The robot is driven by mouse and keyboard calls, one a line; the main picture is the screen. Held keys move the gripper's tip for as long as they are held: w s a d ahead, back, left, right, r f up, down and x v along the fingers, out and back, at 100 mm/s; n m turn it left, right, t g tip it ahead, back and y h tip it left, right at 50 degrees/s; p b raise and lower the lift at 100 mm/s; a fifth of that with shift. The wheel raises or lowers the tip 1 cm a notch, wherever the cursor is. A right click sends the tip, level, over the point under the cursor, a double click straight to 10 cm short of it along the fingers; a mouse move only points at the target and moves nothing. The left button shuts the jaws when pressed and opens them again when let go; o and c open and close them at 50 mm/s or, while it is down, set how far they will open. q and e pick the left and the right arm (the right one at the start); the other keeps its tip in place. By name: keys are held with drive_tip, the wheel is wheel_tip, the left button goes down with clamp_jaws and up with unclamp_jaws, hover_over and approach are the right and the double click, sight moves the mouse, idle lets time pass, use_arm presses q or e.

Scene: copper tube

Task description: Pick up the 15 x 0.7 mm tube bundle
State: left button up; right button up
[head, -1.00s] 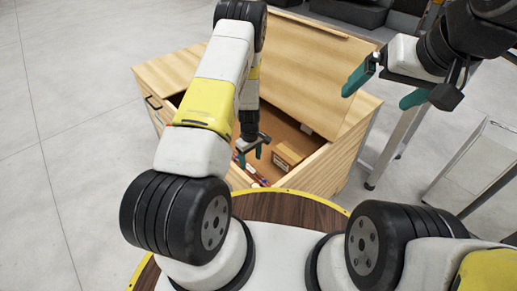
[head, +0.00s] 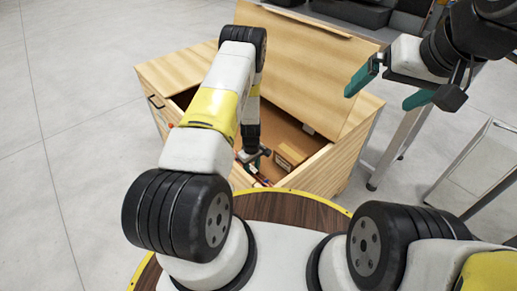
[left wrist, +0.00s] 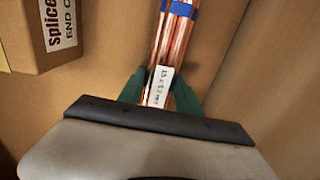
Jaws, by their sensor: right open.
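The tube bundle (left wrist: 176,40) is a bunch of copper tubes with blue bands and a white label (left wrist: 158,86) that seems to read 15 x 0.7 mm. It lies inside the wooden chest. My left gripper (left wrist: 160,84) reaches down into the chest, with its green fingers on either side of the bundle by the label. Whether the fingers press on the tubes is unclear. In the head view the left gripper (head: 255,157) shows low in the chest and the bundle is mostly hidden. My right gripper (head: 385,90) is open and empty, raised right of the chest.
The wooden chest (head: 335,172) has its lid (head: 300,62) raised at the back. A cardboard box (head: 289,155) stands inside, right of the left gripper; a labelled box (left wrist: 35,55) also shows in the left wrist view. A metal-framed stand (head: 480,165) is at the right.

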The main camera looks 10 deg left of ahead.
use_arm(q)
clamp_jaws()
drive_tip(key=shift+r, duration=0.1)
